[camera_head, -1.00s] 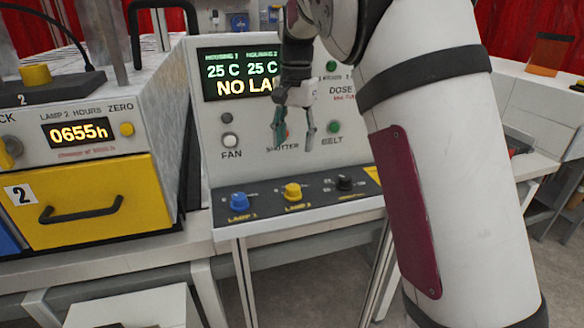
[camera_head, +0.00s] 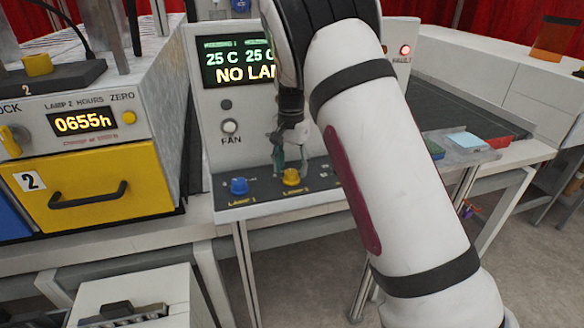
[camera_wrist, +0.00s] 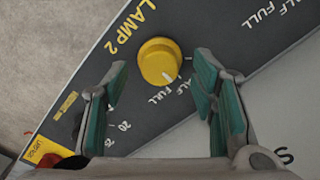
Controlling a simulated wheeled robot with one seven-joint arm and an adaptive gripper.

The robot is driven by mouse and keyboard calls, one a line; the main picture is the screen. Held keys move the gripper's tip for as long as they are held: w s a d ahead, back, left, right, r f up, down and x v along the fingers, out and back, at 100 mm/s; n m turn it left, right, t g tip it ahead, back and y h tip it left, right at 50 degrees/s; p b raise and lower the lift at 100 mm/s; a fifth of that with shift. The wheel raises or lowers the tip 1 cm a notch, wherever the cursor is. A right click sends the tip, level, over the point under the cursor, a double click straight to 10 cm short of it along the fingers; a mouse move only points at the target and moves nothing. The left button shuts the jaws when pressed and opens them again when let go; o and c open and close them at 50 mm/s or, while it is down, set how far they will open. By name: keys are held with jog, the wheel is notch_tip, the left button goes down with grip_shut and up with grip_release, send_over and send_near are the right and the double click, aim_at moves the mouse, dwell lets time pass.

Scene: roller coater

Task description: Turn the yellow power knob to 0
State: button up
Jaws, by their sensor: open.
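The yellow knob (camera_head: 291,177) sits on the dark sloped strip of the control panel, above a yellow label. In the wrist view the yellow knob (camera_wrist: 159,62) stands beside the label "LAMP 2". Its white pointer mark aims toward the "HALF" and "FULL" lettering. My gripper (camera_head: 290,160) is just above and behind the knob in the head view. In the wrist view my gripper (camera_wrist: 160,80) is open, with one green-padded finger on each side of the knob's near edge. The fingers appear apart from the knob. No 0 mark is readable.
A blue knob (camera_head: 239,186) is left of the yellow one. The display (camera_head: 232,62) reads 25 C and "NO LA", partly hidden by my arm. A yellow drawer (camera_head: 95,195) stands at the left. My arm hides the panel's right part.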

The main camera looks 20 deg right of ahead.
jog(key=shift+f, duration=0.65)
jog(key=c, duration=1.1)
jog(key=shift+c, duration=0.2)
jog(key=shift+n, duration=0.4)
jog(key=n+b, duration=0.1)
jog(key=n, duration=0.2)
jog(key=shift+n+b, duration=0.3)
jog(key=shift+b, duration=0.05)
jog(key=shift+n+b, duration=0.75)
jog(key=shift+n, duration=1.45)
jog(key=o, duration=1.1)
